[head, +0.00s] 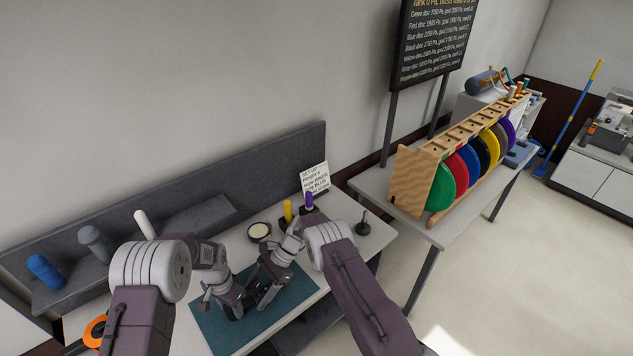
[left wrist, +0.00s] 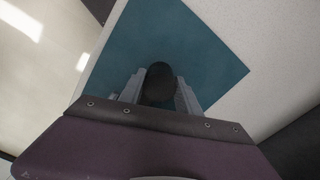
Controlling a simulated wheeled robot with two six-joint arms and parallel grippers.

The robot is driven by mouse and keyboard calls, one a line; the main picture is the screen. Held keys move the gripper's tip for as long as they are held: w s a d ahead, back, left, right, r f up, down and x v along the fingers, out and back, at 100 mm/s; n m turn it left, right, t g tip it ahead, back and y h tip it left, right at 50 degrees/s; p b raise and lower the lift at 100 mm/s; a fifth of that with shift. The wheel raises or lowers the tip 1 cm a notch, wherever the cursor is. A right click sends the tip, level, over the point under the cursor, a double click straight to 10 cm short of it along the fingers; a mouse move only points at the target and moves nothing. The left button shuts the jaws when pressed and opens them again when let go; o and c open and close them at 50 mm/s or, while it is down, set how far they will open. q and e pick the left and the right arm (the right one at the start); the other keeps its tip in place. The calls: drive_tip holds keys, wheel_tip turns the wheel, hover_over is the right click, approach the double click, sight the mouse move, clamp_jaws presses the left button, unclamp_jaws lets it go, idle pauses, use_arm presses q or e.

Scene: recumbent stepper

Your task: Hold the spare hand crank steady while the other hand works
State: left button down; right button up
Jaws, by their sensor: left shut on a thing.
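In the left wrist view, my left gripper (left wrist: 160,88) is shut on a dark, rounded piece (left wrist: 160,77), which I take to be the spare hand crank. The rest of the crank is hidden by the gripper and its own rounded end. In the head view, my left gripper (head: 236,306) is low over the teal mat (head: 220,338). My right gripper (head: 264,287) is close beside it, to its right, also over the mat. Its fingers are dark and partly overlapped, so I cannot tell whether they are open or shut.
A round pale-topped tin (head: 260,230), a yellow handle (head: 287,209), a purple handle (head: 309,201) and a lettered card (head: 314,178) stand behind the grippers. A dark stemmed piece (head: 363,227) stands at right. A rack of coloured discs (head: 411,180) stands on another table.

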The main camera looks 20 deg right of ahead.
drive_tip(key=shift+d+r, duration=0.1)
use_arm(q)
drive_tip(key=c, duration=0.8)
unclamp_jaws()
use_arm(e)
drive_tip(key=v, duration=1.6)
drive_tip(key=shift+w+d+r, duration=0.2)
drive_tip(key=shift+d+r, duration=0.05)
drive_tip(key=shift+d, duration=0.05)
use_arm(q)
drive_tip(key=shift+o, duration=0.2)
drive_tip(key=shift+r, duration=0.15)
